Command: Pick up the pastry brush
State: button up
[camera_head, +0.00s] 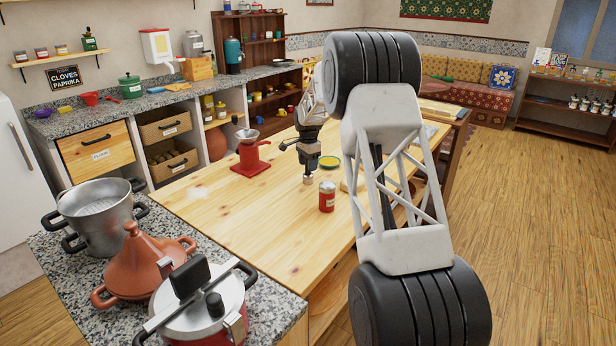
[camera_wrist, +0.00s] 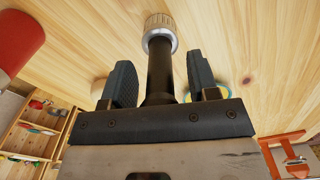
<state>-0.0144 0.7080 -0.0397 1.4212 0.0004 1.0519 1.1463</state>
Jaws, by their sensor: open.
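The pastry brush appears to be the dark-handled piece with a metal collar and pale bristled end (camera_wrist: 159,28) in the wrist view. Its handle lies between the two fingers of my gripper (camera_wrist: 160,62), with a gap showing on each side. In the head view my gripper (camera_head: 308,168) points down over the wooden table, and the brush's pale end (camera_head: 308,180) shows just below it, at or close to the tabletop. The brush looks upright, bristles down. My gripper is open around the handle. Whether the bristles touch the table is unclear.
A red can (camera_head: 327,197) stands close to the brush; it also shows in the wrist view (camera_wrist: 18,42). A green and yellow dish (camera_head: 329,161) lies behind.

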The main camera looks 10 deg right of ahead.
dwell(0.3)
jog(key=c, duration=1)
jog(key=shift+r, duration=0.1)
jog(key=shift+r, duration=4.95)
